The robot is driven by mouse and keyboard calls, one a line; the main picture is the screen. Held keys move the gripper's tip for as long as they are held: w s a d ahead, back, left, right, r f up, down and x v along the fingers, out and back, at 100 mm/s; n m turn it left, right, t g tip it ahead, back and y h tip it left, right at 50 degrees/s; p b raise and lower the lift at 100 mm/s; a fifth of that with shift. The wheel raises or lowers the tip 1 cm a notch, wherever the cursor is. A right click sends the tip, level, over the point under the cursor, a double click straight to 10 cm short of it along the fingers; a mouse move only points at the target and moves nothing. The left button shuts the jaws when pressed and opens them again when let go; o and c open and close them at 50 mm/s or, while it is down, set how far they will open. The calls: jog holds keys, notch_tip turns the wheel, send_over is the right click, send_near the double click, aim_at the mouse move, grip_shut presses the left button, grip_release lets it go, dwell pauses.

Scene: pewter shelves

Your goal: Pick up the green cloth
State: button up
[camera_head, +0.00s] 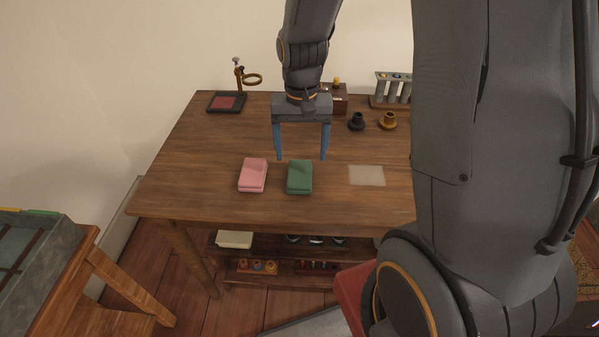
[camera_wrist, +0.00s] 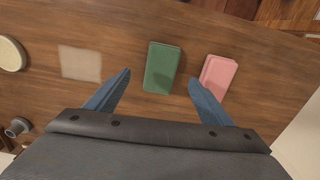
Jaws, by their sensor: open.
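The green cloth (camera_head: 300,177) lies folded on the wooden table, to the right of a folded pink cloth (camera_head: 252,175). My gripper (camera_head: 301,158) is open and empty, pointing down, with its two blue fingers apart. In the head view its fingertips appear just behind the green cloth. In the wrist view the green cloth (camera_wrist: 162,67) lies beyond the gap between the fingertips (camera_wrist: 160,78), with the pink cloth (camera_wrist: 218,76) to its right, near the right finger. Neither cloth is seen to be touched.
A pale square (camera_head: 366,175) lies right of the green cloth. A ring stand (camera_head: 240,78), a dark cup (camera_head: 356,121), a brass cup (camera_head: 388,120) and a test-tube rack (camera_head: 391,88) stand along the back. The table's front (camera_head: 280,208) is clear.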

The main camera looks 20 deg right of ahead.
aim_at(300, 172)
jog(key=shift+w+f+m, duration=0.3)
jog(key=shift+w+f, duration=0.15)
jog(key=shift+w, duration=0.25)
jog(key=shift+f, duration=0.35)
jog(key=shift+s+f+p, duration=0.2)
jog(key=shift+f+p, duration=0.7)
jog(key=shift+f, duration=2.6)
jog(key=c, duration=1.1)
jog(key=shift+r, duration=0.1)
jog(key=shift+r+b, duration=0.65)
jog(key=shift+r, duration=4.25)
